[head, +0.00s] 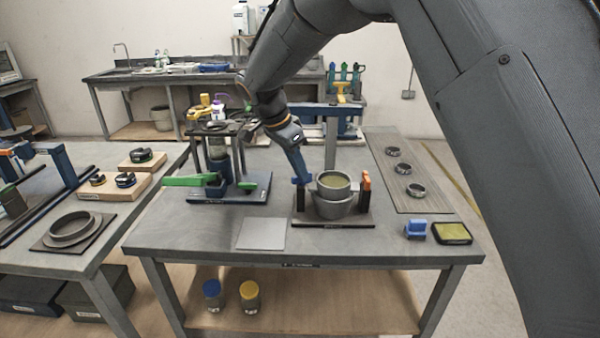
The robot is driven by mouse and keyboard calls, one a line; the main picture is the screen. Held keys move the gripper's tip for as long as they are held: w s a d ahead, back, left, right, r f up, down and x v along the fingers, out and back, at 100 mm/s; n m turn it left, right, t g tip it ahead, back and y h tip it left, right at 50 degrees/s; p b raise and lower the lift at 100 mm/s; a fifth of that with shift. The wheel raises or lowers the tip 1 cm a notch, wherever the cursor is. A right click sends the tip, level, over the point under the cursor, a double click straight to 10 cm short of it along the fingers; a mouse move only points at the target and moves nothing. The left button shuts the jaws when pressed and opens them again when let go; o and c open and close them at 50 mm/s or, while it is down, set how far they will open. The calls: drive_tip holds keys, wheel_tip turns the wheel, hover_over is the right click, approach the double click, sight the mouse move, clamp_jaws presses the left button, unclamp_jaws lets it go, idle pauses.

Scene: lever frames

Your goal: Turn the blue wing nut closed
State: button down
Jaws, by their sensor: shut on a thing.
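My gripper (301,178) reaches down from the upper left to the left post of a small fixture (334,224) on the near table. It is shut on the blue wing nut (301,181) at the top of that post. The nut is small here and partly covered by the fingers, so its exact angle cannot be told. The fixture holds a grey pot (334,207) with an olive top (334,182) between its two posts. An orange wing nut (365,180) stands upright on the right post.
Left of the fixture is a blue-based press (229,188) with green handles. A grey plate (261,234) lies in front. A blue block (416,230) and an olive-topped tray (453,233) sit at the right front. Dark rings (402,167) lie on a board behind.

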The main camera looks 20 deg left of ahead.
drive_tip(key=m+g, duration=0.1)
drive_tip(key=m, duration=0.2)
drive_tip(key=m+g+h, duration=0.1)
drive_tip(key=m, duration=0.2)
drive_tip(key=shift+w+a+m, duration=0.15)
drive_tip(key=shift+w+m, duration=0.05)
drive_tip(key=shift+m, duration=0.2)
idle(0.4)
drive_tip(key=c, duration=1.8)
unclamp_jaws()
drive_tip(key=shift+c, duration=0.2)
drive_tip(key=b+v, duration=0.1)
drive_tip(key=v, duration=0.6)
drive_tip(key=shift+a+r+b, duration=0.25)
drive_tip(key=shift+r+b, duration=0.1)
drive_tip(key=shift+r, duration=0.05)
drive_tip(key=shift+a, duration=0.1)
